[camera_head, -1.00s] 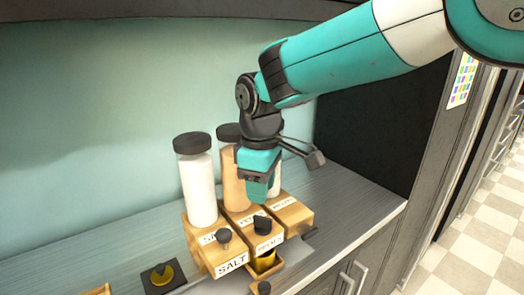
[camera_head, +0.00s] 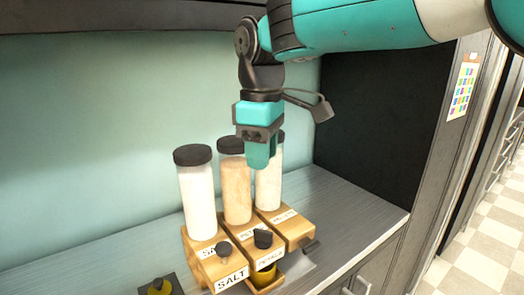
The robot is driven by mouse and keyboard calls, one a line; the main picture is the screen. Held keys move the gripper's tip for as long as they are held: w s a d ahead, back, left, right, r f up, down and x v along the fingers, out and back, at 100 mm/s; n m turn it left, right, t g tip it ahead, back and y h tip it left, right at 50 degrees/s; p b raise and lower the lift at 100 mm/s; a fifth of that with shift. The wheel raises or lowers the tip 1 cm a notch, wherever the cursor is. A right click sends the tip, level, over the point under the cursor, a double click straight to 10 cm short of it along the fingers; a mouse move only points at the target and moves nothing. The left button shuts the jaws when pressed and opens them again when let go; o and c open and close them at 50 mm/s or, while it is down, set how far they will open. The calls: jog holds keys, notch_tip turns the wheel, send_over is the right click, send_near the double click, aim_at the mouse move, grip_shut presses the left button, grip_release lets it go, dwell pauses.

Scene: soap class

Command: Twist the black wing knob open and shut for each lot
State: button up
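The black wing knob (camera_head: 263,238) sits on top of the middle wooden dispenser (camera_head: 238,237), whose front label is partly readable. My gripper (camera_head: 258,160) hangs above and behind the knob, pointing down, clear of it and in front of the middle jar (camera_head: 235,185). Its fingers overlap from this side, so I cannot tell whether they are open or shut. A yellow cup (camera_head: 263,276) sits in the opening below the middle dispenser's front.
The SALT dispenser (camera_head: 222,270) with its white jar (camera_head: 198,200) stands left. Another dispenser (camera_head: 290,224) with a pale jar (camera_head: 269,188) stands right. A dark square with a yellow piece (camera_head: 160,288) lies front left. The grey counter (camera_head: 355,212) is clear at right.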

notch_tip(320, 180, up, 9)
jog(key=s+p, duration=0.3)
jog(key=p, duration=0.3)
jog(key=shift+d+p, duration=0.4)
dwell(0.3)
jog(key=shift+f, duration=0.1)
jog(key=s+d+f+m+y+b, duration=0.2)
jog(key=s+d+f, duration=0.4)
jog(key=s, duration=0.3)
jog(key=s+d+f+m+y+b, duration=0.2)
jog(key=s+d+f+m, duration=0.3)
jog(key=s, duration=0.5)
notch_tip(320, 180, down, 2)
jog(key=shift+s+d+f, duration=0.1)
jog(key=shift+s+d, duration=0.2)
jog(key=shift+d, duration=0.95)
